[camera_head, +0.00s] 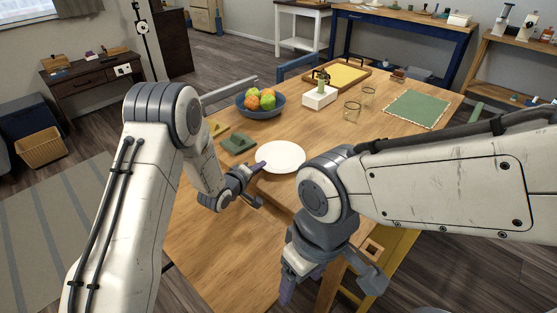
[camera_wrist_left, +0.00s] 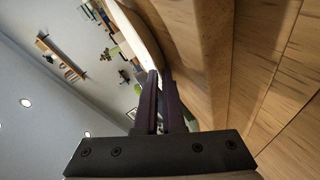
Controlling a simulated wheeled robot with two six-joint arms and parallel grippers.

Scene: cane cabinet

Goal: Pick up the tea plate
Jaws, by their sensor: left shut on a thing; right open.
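The tea plate (camera_head: 284,157) is a round white plate on the wooden table, near the middle of the head view. My left gripper (camera_head: 259,166) is at the plate's left rim, its dark fingers shut on that rim. In the left wrist view, the fingers (camera_wrist_left: 160,90) are close together, with the pale edge of the plate (camera_wrist_left: 140,34) running into them. I cannot tell whether the plate is lifted off the table. My right gripper (camera_head: 330,283) is open and empty, low at the table's front edge, away from the plate.
On the table (camera_head: 225,255) are a blue fruit bowl (camera_head: 262,109), a green cloth (camera_head: 238,143), a white box (camera_head: 320,97), two glasses (camera_head: 352,110), a wooden tray (camera_head: 345,76) and a green mat (camera_head: 416,108). The table's left front area is clear.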

